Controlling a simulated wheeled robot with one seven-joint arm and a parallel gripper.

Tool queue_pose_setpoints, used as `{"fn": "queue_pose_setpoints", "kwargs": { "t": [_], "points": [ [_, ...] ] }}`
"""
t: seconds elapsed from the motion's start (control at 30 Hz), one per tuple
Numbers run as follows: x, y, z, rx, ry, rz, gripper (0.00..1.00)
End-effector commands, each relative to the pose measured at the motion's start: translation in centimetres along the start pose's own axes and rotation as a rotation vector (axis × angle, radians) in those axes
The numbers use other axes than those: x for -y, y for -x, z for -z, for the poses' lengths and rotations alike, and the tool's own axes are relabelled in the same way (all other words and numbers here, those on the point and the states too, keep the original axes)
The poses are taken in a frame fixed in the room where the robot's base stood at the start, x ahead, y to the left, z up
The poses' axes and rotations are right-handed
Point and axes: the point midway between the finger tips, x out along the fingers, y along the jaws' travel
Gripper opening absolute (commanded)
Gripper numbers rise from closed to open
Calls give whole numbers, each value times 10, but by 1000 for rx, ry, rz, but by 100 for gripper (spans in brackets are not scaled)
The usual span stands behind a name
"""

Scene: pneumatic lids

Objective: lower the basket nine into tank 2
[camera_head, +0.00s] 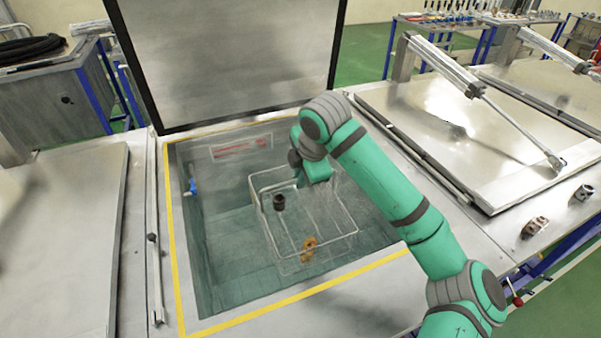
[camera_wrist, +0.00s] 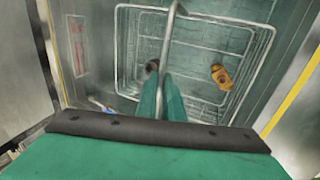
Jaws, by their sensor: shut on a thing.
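The wire basket (camera_head: 283,255) hangs inside the open tank with the yellow border (camera_head: 172,245). It holds a black part (camera_head: 279,201) and an orange-brown part (camera_head: 308,248). In the wrist view, the basket (camera_wrist: 262,62) lies below my gripper (camera_wrist: 165,88), and the black part is partly hidden behind the fingers. My gripper is shut on the basket's handle bar (camera_wrist: 169,45). The orange part (camera_wrist: 221,77) shows clearly there. In the head view my arm hides the fingertips. I cannot tell whether the basket touches the tank floor.
The tank's lid (camera_head: 235,60) stands raised at the back. Closed lids lie to the left (camera_head: 65,235) and right (camera_head: 470,130), the right one with a pneumatic cylinder (camera_head: 440,65). A blue valve (camera_head: 192,187) sits on the tank's left wall. Small metal blocks (camera_head: 535,228) stand at right.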

Motion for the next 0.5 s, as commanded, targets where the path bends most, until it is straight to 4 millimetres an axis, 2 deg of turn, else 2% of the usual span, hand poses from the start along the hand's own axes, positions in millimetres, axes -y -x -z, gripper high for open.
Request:
{"fn": "queue_pose_setpoints", "kwargs": {
  "t": [0.5],
  "points": [
    [11, -25, -1, 0, -1, -4, 0]
  ]
}}
